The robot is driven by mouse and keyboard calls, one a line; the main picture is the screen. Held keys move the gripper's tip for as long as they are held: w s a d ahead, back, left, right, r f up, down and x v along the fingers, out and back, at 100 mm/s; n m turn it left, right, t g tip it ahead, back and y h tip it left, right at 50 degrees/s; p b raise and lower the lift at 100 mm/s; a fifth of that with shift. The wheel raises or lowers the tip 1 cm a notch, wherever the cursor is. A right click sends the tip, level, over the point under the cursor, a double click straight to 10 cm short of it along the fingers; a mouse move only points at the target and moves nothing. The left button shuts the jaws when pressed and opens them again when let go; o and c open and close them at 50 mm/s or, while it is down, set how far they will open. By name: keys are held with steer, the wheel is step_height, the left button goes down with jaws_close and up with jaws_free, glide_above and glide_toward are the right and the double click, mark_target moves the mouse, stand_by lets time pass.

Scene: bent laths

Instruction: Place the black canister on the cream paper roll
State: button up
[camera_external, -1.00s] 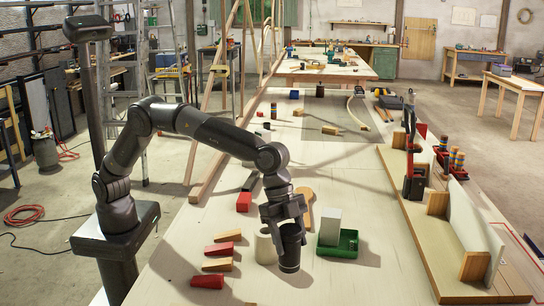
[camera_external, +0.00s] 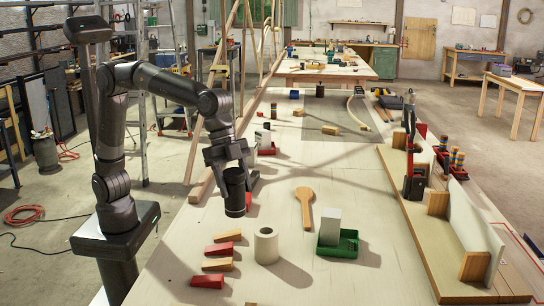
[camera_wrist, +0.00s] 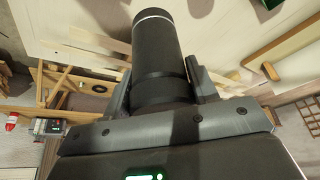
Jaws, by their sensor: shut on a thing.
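The black canister (camera_external: 234,193) is a dark cylinder held upright in my gripper (camera_external: 229,160), clear of the table, to the left of and above the cream paper roll. It also shows large between the fingers in the wrist view (camera_wrist: 160,60). My gripper is shut on it, with the fingers around its upper part. The cream paper roll (camera_external: 266,246) stands upright on the table with its hollow top open and nothing on it. I cannot make out the roll in the wrist view.
Red and tan wedges (camera_external: 222,250) lie left of the roll. A green tray (camera_external: 347,246) with a pale block stands at its right, and a wooden paddle (camera_external: 305,205) lies behind. A red block is partly hidden behind the canister. The table in front of the roll is clear.

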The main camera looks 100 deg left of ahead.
steer(key=shift+s+a+r, duration=0.35)
steer(key=shift+s+a, duration=0.1)
steer(key=shift+s, duration=0.25)
steer(key=shift+w+a+f, duration=0.1)
steer(key=shift+a+f, duration=0.1)
steer(key=shift+a, duration=0.1)
steer(key=shift+w+a+f, duration=1.2)
steer(key=shift+w+f, duration=0.15)
steer(key=shift+f, duration=0.4)
steer(key=shift+w+a+f, duration=1.2)
steer(key=shift+w+f, duration=0.2)
steer(key=shift+f, duration=0.35)
steer(key=shift+w+a+f, duration=1.2)
steer(key=shift+w+f, duration=0.15)
steer(key=shift+f, duration=0.4)
steer(key=shift+f, duration=0.15)
steer(key=o, duration=1.1)
